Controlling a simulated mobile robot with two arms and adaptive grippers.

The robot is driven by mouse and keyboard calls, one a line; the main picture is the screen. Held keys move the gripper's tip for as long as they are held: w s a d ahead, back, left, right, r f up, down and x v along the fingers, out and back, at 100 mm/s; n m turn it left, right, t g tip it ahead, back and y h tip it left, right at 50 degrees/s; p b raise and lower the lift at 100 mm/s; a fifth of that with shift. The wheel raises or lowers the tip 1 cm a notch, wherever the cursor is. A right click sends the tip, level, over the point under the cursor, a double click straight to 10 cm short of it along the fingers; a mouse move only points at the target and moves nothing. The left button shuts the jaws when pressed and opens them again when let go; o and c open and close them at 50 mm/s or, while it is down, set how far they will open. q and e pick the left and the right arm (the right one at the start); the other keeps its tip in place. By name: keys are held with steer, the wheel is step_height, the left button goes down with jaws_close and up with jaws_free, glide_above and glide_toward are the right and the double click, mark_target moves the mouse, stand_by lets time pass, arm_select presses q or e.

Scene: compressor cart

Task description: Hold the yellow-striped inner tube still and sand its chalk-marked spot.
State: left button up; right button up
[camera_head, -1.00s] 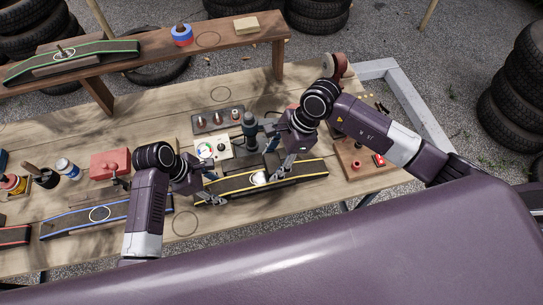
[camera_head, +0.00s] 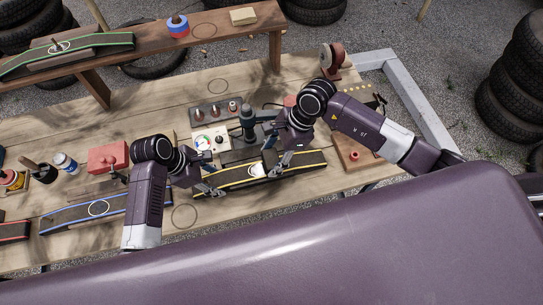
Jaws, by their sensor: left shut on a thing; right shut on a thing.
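The yellow-striped inner tube (camera_head: 305,164) lies as a dark flat band with yellow edges in the middle of the workbench. Its chalk-marked spot (camera_head: 256,170) shows white near its middle. My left gripper (camera_head: 216,192) is shut on the tube's left end. My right gripper (camera_head: 273,172) is low over the tube, just right of the chalk-marked spot. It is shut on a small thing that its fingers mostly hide. I cannot tell whether that thing touches the tube.
Behind the tube stand a dark clamp-like tool (camera_head: 248,122) and a gauge box (camera_head: 208,142). A blue-striped tube (camera_head: 78,216) lies at left, near a red box (camera_head: 108,157). A green-striped tube (camera_head: 105,40) lies on the raised shelf (camera_head: 228,36). A wooden board (camera_head: 349,142) is at right.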

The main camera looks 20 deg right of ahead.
mark_target(243, 174)
steer(key=shift+f, duration=0.95)
stand_by(0.6)
steer(key=shift+a, duration=0.1)
steer(key=shift+a+r, duration=0.15)
steer(key=shift+a, duration=3.55)
steer(key=shift+d+f, duration=0.2)
steer(key=shift+d, duration=3.75)
